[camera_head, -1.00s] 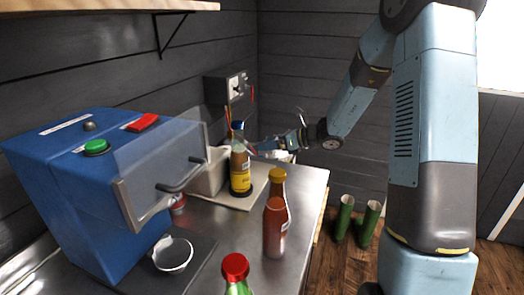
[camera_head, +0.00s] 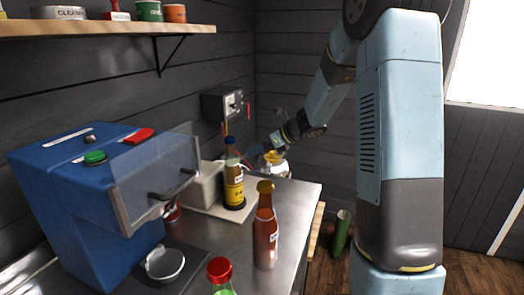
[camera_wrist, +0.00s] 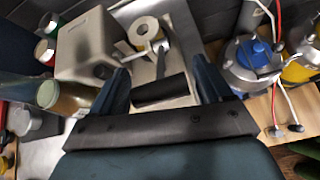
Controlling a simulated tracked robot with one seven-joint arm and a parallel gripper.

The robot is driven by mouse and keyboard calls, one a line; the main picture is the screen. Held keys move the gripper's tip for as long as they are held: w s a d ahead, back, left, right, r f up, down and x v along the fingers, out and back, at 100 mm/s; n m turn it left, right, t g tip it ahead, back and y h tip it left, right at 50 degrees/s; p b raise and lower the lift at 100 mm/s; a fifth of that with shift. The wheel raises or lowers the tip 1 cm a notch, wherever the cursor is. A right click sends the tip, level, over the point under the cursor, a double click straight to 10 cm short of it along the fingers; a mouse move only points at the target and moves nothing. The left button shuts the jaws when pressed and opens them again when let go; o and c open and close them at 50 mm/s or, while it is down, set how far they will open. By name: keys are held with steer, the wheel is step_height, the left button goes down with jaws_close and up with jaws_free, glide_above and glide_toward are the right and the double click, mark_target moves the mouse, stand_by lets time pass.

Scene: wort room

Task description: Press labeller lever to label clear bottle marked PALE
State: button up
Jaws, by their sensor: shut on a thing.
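In the wrist view the cream labeller housing (camera_wrist: 92,50) is left of my gripper (camera_wrist: 160,88), with a label roll (camera_wrist: 143,30) at the top. My gripper is shut on the lever's black grip (camera_wrist: 158,92), which lies between the fingers. In the head view my gripper (camera_head: 256,151) is behind and right of the bottle; its fingertips are hard to make out.
A red-brown bottle (camera_head: 265,230) with a gold cap and a red-capped bottle (camera_head: 220,270) stand nearer on the steel bench. A blue machine (camera_head: 85,205) with a clear guard is at left. A steel vessel (camera_wrist: 255,65) with blue top is right of my gripper. A shelf (camera_head: 100,27) hangs above.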

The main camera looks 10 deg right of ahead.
steer(key=shift+w+d+r, duration=0.1)
steer(key=shift+d, duration=0.05)
steer(key=o, duration=1.2)
steer(key=shift+o, duration=0.9)
steer(key=v, duration=1.3)
steer(key=shift+s+d, duration=0.15)
steer(key=shift+s, duration=0.05)
